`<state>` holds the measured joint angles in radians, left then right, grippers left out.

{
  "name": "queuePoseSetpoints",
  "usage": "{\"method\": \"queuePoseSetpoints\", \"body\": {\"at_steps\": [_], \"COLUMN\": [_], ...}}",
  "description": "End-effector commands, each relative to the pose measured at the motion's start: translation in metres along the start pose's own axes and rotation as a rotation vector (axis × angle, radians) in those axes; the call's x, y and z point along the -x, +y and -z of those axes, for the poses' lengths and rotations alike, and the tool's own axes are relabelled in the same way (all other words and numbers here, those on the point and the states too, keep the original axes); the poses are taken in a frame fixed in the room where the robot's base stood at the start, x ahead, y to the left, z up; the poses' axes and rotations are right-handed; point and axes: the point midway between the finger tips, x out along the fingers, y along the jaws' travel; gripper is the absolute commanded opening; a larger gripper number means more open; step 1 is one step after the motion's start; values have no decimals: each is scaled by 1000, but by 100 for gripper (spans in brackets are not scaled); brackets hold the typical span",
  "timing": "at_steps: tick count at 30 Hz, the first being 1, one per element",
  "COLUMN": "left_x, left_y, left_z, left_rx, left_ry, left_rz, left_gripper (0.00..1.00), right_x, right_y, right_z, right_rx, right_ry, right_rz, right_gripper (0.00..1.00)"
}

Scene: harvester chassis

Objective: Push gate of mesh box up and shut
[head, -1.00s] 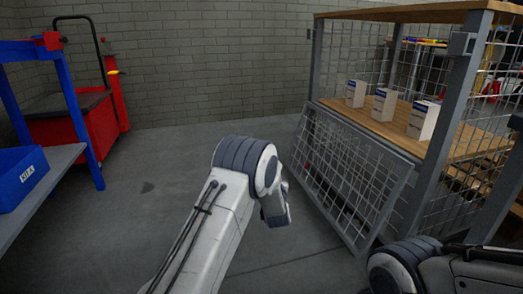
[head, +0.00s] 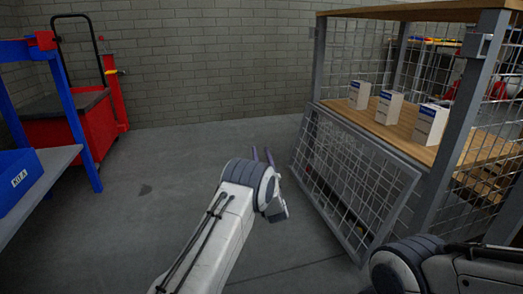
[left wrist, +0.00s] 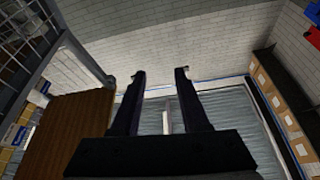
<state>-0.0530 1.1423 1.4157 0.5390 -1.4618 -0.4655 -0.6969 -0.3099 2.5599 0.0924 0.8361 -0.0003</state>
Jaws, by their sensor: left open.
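The mesh box (head: 467,110) stands at the right in the head view, with grey posts and wire mesh sides. Its gate (head: 367,139), a grey framed mesh panel, hangs down and slants outward from the front edge of the wooden shelf. The box front above it is open. My left gripper (head: 262,154) is to the left of the gate, apart from it, fingers pointing upward. In the left wrist view its two dark fingers (left wrist: 160,73) are spread with nothing between them. My right gripper is out of view; only part of the right arm shows at lower right.
Several white cartons, one of them in the middle (head: 389,107), stand on the wooden shelf (head: 405,125). A blue rack (head: 78,125) with a blue bin (head: 18,178) is at the left, a red cart (head: 50,130) behind it. The floor between is clear.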

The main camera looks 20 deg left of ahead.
Motion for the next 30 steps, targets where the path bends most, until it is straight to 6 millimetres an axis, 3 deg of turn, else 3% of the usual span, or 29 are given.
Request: {"method": "queuePoseSetpoints", "body": {"at_steps": [11, 15, 30], "left_x": [-7, -6, -5], "left_y": [-10, -9, -5], "left_z": [-1, -1, 0], "left_rx": [-3, -3, -2], "left_ry": [-2, -1, -1], "left_rz": [7, 7, 3], "left_gripper": [45, 0, 0], "right_x": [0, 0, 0], "right_y": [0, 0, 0], "right_z": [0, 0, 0], "right_rx": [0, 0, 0], "right_ry": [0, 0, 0], "right_rz": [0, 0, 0], "right_gripper": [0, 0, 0]}}
